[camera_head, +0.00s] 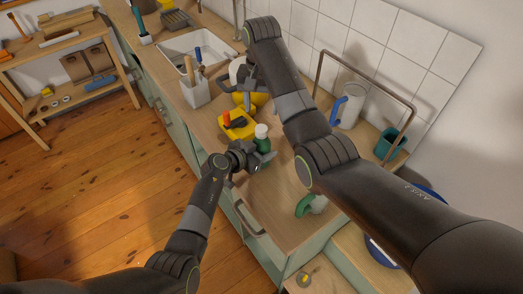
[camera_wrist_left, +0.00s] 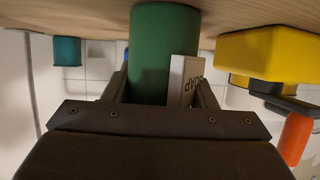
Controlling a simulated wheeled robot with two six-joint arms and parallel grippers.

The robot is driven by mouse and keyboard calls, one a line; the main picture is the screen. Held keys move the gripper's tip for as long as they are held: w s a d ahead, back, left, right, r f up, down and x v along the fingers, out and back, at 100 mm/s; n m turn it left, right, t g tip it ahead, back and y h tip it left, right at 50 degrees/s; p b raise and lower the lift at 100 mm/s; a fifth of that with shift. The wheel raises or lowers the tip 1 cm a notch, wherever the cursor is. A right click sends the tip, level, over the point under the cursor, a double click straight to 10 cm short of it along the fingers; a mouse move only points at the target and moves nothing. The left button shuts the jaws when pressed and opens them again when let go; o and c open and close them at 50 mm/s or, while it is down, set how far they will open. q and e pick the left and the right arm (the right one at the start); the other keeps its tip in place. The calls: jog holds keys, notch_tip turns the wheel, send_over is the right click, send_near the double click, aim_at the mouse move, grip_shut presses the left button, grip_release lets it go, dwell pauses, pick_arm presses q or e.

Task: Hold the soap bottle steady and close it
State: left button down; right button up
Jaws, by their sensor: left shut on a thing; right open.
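The green soap bottle (camera_head: 263,144) stands on the counter near its front edge, with a white top (camera_head: 261,131). My left gripper (camera_head: 248,160) is shut on its body from the front. Whether the white top is a seated cap cannot be told. My right gripper (camera_head: 243,86) is open farther back, above and apart from the bottle, close to a yellow object (camera_head: 258,98). What lies between its fingers is unclear.
A yellow box (camera_head: 238,128) with red and black parts stands just behind the bottle. A white utensil holder (camera_head: 195,92) and sink (camera_head: 198,48) are farther back. A green-and-white item (camera_head: 311,204), clear jug (camera_head: 348,106) and teal cup (camera_head: 388,143) stand right.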

aim_at(261, 128)
jog(key=n, duration=0.6)
jog(key=shift+n, duration=0.3)
jog(key=n, duration=0.7)
notch_tip(261, 128, down, 8)
jog(key=shift+f, duration=0.1)
dwell(0.3)
jog(key=c, duration=1)
jog(key=shift+c, duration=0.2)
